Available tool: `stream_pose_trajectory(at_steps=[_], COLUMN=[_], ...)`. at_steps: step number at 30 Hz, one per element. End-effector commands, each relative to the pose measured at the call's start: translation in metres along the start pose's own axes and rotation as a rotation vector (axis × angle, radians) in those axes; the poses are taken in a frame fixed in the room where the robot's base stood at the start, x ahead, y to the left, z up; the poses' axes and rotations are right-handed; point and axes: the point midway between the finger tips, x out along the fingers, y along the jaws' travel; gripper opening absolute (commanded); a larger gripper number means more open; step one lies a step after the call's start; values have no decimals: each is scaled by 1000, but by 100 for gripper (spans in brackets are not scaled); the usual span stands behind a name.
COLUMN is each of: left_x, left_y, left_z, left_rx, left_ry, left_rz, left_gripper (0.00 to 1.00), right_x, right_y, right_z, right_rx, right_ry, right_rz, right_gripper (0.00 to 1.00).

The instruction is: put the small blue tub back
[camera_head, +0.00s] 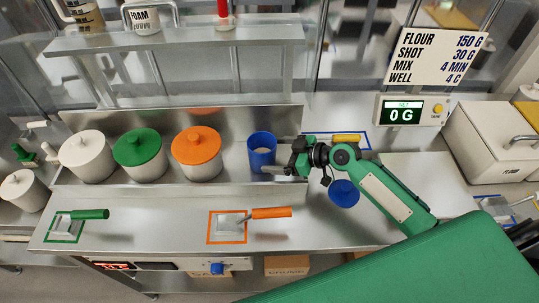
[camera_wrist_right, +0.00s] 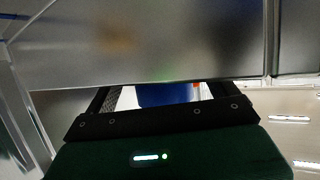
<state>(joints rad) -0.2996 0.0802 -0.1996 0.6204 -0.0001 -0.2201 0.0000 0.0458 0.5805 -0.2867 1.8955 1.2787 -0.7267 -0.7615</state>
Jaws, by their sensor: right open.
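The small blue tub (camera_head: 261,152) stands upright on the steel counter, to the right of the larger lidded tubs. Its top is open and something pale shows inside. My right gripper (camera_head: 275,163) is open at the tub's right side, with one finger reaching along its front. In the right wrist view the blue tub (camera_wrist_right: 168,95) shows between the two open fingers. I cannot tell whether they touch it. A round blue disc (camera_head: 343,194), like a lid, lies on the counter below my right forearm. My left gripper is not in view.
White (camera_head: 88,158), green-lidded (camera_head: 140,155) and orange-lidded (camera_head: 197,155) tubs stand left of the blue tub. An orange-handled scoop (camera_head: 268,212) lies at an orange outline in front. The scale display (camera_head: 403,111) reads 0 G. A shelf (camera_head: 180,38) hangs above.

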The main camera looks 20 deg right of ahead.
Motion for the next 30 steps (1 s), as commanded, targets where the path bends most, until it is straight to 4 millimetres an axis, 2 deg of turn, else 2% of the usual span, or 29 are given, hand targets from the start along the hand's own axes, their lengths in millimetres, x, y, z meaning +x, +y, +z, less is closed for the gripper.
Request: stream_pose_trajectory(at_steps=[1, 6, 15, 30], left_x=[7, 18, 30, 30], left_y=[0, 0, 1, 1], left_z=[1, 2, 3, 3], left_rx=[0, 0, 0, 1], left_ry=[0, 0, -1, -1], left_rz=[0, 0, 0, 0], left_gripper=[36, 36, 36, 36], right_x=[-10, -43, -82, -89], right_y=[1, 0, 0, 0], right_z=[5, 5, 2, 0], right_rx=[-4, -2, 0, 0], right_ry=[-4, -3, -1, 1], right_rz=[2, 1, 1, 0], right_gripper=[90, 90, 90, 90])
